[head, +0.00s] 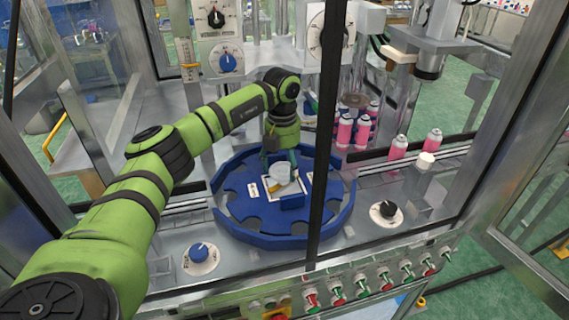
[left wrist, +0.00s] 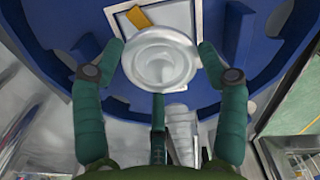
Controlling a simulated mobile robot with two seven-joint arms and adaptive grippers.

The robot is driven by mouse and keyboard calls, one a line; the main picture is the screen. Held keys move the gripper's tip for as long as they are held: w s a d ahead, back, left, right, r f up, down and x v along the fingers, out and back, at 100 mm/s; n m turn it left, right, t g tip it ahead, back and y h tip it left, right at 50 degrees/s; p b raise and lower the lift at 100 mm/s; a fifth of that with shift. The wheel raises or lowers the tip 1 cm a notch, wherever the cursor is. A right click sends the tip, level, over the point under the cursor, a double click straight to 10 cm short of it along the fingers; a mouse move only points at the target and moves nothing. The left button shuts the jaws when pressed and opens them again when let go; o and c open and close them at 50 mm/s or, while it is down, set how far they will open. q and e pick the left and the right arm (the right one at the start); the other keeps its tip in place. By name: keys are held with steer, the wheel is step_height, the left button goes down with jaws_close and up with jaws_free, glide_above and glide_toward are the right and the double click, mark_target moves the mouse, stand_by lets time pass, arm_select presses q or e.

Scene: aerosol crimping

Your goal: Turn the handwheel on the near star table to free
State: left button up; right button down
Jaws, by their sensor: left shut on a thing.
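The near star table (head: 238,205) is a blue notched disc inside a blue guide ring. A pale silver round handwheel (head: 281,172) sits at its middle, above a white label plate with a yellow mark. My left gripper (head: 279,168) reaches down over the handwheel and is shut on it. The handwheel's underside is hidden. My right gripper is in neither view.
A dark upright frame post (head: 325,130) crosses in front of the star table. Several pink cans (head: 345,131) stand behind at the right. A blue knob (head: 199,252) and a black knob (head: 387,209) flank the table. A row of buttons (head: 361,288) lines the front edge.

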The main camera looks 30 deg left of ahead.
mark_target(281, 171)
arm_select(q)
steer(key=shift+s+a+f+n, duration=0.1)
steer(key=shift+s+f+n, duration=0.1)
steer(key=shift+n, duration=0.6)
steer(key=shift+s+f+n, duration=0.2)
steer(key=shift+n, duration=0.6)
steer(key=o, duration=1.1)
steer(key=shift+s+r, duration=0.15)
steer(key=shift+r, duration=0.1)
steer(key=shift+r, duration=0.1)
steer(key=shift+w+r, duration=0.2)
steer(key=shift+r, duration=0.05)
step_height(281, 171, up, 11)
steer(key=shift+s+r, duration=0.15)
